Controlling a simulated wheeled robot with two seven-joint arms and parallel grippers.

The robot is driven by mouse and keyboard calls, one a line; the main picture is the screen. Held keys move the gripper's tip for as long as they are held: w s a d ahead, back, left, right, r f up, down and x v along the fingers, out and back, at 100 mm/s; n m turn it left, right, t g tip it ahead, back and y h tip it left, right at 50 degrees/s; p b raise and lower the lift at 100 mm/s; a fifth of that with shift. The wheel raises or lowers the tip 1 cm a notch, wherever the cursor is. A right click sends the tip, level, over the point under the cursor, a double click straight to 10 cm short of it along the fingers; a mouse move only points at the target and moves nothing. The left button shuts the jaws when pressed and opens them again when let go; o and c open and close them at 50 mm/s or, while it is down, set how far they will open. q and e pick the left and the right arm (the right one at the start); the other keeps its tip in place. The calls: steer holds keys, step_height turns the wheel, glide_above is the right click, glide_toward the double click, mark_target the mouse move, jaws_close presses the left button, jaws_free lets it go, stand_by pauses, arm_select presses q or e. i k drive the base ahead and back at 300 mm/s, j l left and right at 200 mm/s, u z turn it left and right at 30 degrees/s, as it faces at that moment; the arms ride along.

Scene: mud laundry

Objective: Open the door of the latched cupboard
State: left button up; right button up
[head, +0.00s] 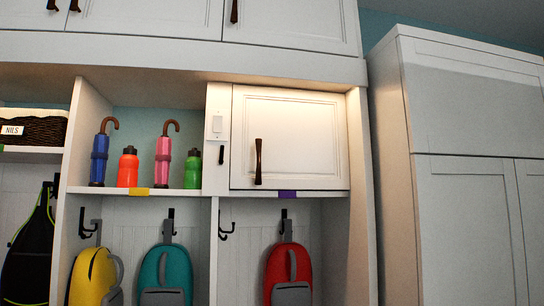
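The cupboard door (300,135) is a white panelled door in the middle of the head view, above the hook with the red backpack. It looks shut in its frame. A dark vertical handle (258,160) is on its left side. On the white strip left of the door are a small pale plate (217,124) and a small dark piece (221,154); I cannot tell whether either is the latch. Neither of my grippers is in view.
An open shelf left of the door holds umbrellas (99,158) and bottles (128,168). Backpacks (288,270) hang below. Upper cupboards (290,22) overhang the door. A tall white cabinet (465,180) stands at the right.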

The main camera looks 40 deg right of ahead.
mark_target(282, 138)
steer(key=z, duration=1.5)
